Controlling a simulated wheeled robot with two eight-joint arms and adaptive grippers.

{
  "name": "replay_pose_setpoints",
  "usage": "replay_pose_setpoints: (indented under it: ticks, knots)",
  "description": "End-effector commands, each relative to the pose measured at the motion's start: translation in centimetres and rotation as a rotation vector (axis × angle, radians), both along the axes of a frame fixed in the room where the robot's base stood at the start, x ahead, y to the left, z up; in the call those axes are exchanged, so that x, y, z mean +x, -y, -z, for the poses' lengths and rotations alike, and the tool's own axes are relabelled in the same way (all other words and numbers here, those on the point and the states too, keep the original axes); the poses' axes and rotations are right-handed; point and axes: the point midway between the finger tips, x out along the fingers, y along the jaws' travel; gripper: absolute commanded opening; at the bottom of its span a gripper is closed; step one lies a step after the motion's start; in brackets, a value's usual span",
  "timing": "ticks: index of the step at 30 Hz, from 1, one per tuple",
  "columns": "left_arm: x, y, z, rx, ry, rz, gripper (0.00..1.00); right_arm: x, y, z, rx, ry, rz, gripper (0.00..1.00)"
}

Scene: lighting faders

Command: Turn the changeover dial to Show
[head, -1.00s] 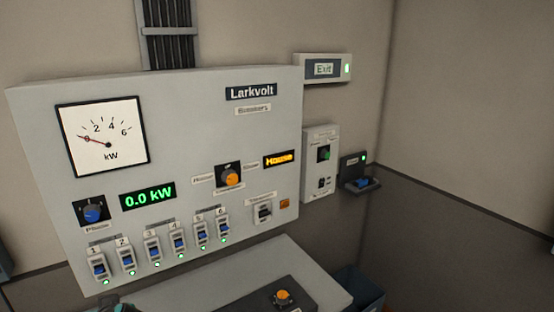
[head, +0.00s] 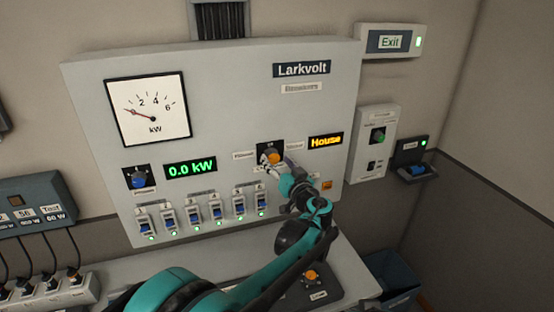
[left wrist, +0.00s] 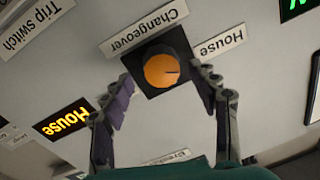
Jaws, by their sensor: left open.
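The changeover dial is an orange knob (head: 275,158) on a black square plate, on the grey Larkvolt panel (head: 225,80). The left wrist view shows the knob (left wrist: 166,70) upside down, its dark mark pointing at the House label (left wrist: 220,43). The amber display (head: 325,141) reads House. My left gripper (head: 270,161) is at the dial. Its two fingers stand apart, one to each side of the knob in the wrist view (left wrist: 163,88); I see no contact. My right gripper is out of view.
Several blue fader switches (head: 194,218) line the panel's bottom, left of my arm. A blue dial (head: 138,181) and green 0.0 kW display (head: 190,168) sit left. A desk box with an orange button (head: 311,275) lies below my forearm.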

Motion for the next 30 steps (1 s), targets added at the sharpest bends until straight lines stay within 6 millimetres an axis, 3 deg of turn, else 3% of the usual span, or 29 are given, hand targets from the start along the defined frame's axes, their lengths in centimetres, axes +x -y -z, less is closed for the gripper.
replay_pose_setpoints:
  ticks: [6,14,18,20,30]
  knots:
    - [1.7,-0.7,0.0,0.000,-0.001,0.000,0.60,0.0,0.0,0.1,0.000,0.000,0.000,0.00]
    - [1.8,-0.8,0.0,0.000,-0.001,0.000,0.60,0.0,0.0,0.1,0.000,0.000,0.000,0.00]
    - [1.8,-0.8,0.0,0.000,-0.001,0.000,0.23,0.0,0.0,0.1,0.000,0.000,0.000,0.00]
    - [1.8,-0.8,0.0,0.000,-0.001,0.001,0.10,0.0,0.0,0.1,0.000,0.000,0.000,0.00]
    - [1.8,-0.7,0.0,0.024,-0.009,0.000,0.10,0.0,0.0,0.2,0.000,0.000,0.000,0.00]
